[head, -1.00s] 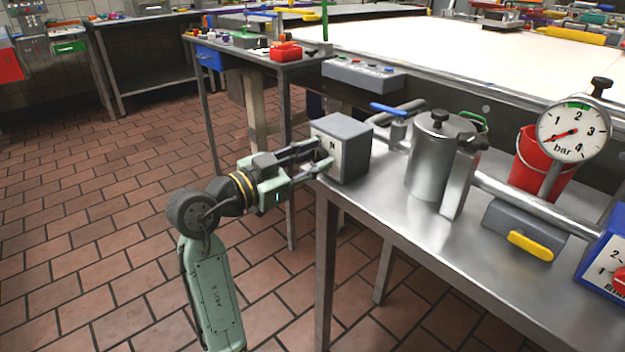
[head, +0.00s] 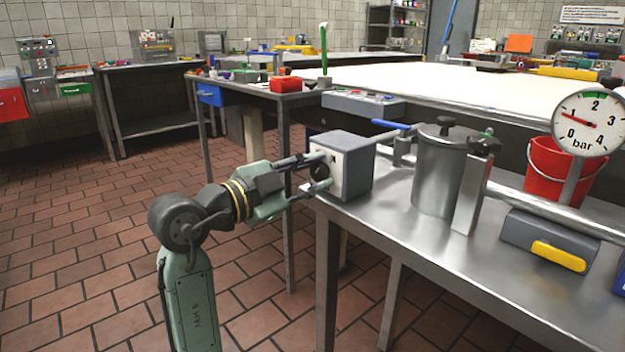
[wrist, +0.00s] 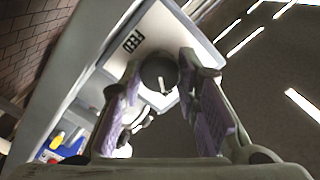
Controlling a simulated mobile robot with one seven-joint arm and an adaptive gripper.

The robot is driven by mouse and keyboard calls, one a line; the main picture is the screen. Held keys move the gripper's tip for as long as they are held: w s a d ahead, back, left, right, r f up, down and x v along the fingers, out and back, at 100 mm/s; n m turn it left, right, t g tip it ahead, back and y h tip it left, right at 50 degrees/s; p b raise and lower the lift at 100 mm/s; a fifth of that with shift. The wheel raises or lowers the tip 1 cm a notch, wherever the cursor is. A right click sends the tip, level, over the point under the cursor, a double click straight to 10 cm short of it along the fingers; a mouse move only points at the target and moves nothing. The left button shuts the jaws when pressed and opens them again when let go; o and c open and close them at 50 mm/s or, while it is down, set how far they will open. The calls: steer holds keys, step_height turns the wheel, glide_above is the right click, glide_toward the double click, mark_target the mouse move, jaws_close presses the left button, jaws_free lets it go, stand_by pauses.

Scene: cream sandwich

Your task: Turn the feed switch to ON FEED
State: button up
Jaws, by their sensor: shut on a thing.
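The feed switch is a grey box (head: 362,172) with a white front plate, at the near left corner of the steel table. A round dark knob (head: 318,168) sits on that plate. In the wrist view the knob (wrist: 158,72) has a pale pointer mark. Part of a FEED label (wrist: 132,41) shows beside it; the rest of the lettering is hidden, so I cannot read the knob's setting. My gripper (head: 322,171) reaches in from the left and is shut on the knob, with one finger on either side. The fingers also show in the wrist view (wrist: 160,88).
A steel pot (head: 440,175), a pressure gauge (head: 588,122), a red bucket (head: 562,170) and a grey block with a yellow handle (head: 560,257) stand right of the box. A blue-handled valve (head: 390,124) is behind it. The floor at left is clear.

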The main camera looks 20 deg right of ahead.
stand_by(0.3)
steer(key=o, duration=1.2)
steer(key=shift+c, duration=0.2)
steer(key=v, duration=1.2)
